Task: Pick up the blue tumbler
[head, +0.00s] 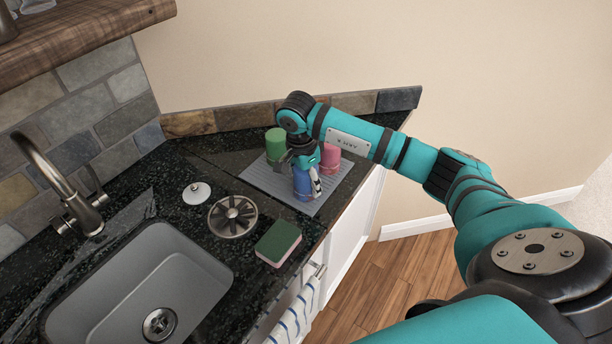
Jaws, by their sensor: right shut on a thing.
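The blue tumbler (301,186) stands on a grey mat (262,179) near the front edge of the dark counter. My right gripper (306,172) comes down from above and is shut on the blue tumbler, covering part of its upper side. I cannot tell whether the tumbler is clear of the mat. A green tumbler (275,144) stands behind it to the left, and a pink tumbler (331,156) stands to the right, partly hidden by my arm. My left gripper is not in view.
A sink (190,286) with a faucet (75,198) is at the lower left. A metal sink strainer (233,216), a white stopper (196,193) and a green sponge (279,242) lie between the sink and the mat. A striped towel (294,318) hangs in front. A wall stands behind.

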